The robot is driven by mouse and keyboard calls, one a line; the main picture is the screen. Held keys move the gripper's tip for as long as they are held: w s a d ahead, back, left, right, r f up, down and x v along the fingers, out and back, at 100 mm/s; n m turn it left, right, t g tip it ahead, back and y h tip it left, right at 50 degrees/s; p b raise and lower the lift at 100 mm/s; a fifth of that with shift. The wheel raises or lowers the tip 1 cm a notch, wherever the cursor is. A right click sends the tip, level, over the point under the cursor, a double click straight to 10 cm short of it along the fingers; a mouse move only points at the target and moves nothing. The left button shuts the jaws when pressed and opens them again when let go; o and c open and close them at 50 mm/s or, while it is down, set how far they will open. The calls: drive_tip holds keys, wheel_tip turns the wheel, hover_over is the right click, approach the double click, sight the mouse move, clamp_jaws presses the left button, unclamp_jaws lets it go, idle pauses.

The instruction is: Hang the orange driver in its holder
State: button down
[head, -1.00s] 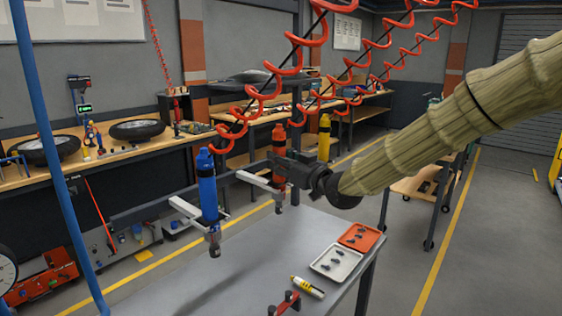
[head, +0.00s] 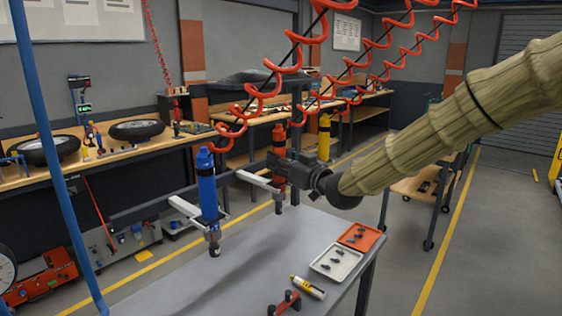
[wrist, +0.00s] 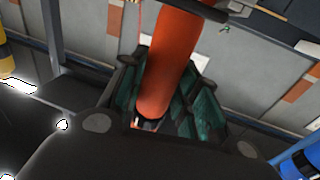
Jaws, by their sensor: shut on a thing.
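The orange driver (head: 279,139) hangs upright under a red coiled hose in the head view. My gripper (head: 282,167) is shut on its body, close to a pale holder arm (head: 258,180) on the rail. In the wrist view the driver (wrist: 169,62) stands between my dark fingers with their green pads (wrist: 166,92). The driver's lower end shows below the holder arm. The gripper partly hides the spot where driver and holder meet, so I cannot tell whether the driver is seated.
A blue driver (head: 207,186) hangs at a holder arm to the left, and a yellow driver (head: 324,138) hangs behind to the right. Below stands a grey table (head: 225,285) with a white tray (head: 322,265), an orange tray (head: 347,239) and a yellow marker (head: 307,287).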

drive_tip(key=shift+f, duration=0.1)
idle(0.3)
drive_tip(key=c, duration=1)
unclamp_jaws()
drive_tip(key=shift+f, duration=0.1)
drive_tip(key=v, duration=1.2)
